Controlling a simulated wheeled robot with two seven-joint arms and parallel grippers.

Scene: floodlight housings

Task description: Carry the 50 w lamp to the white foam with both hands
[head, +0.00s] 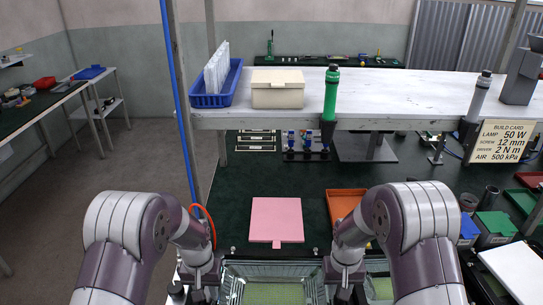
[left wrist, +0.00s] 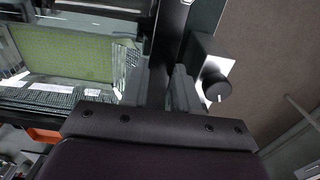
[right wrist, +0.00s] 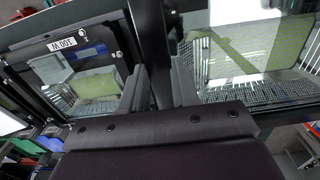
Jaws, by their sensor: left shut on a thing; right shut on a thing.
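A glass-fronted lamp housing (head: 275,272) with a yellow-green panel inside stands at the bottom of the head view, between my two grippers. My left gripper (left wrist: 168,90) is shut on its dark rim at one side; the left gripper (head: 200,290) also shows in the head view. My right gripper (right wrist: 158,85) is shut on the opposite rim; it shows at the lower middle of the head view (head: 345,288). No wattage label on this lamp is readable. A white slab (head: 515,268), possibly the white foam, lies at the lower right.
A second lamp, labelled 100 W (right wrist: 75,40), is beside the right gripper. A pink pad (head: 275,218) and an orange tray (head: 343,206) lie on the green bench beyond. Bins (head: 494,226) stand right. A shelf (head: 420,83) crosses above; its build card (head: 501,141) reads 50 W.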

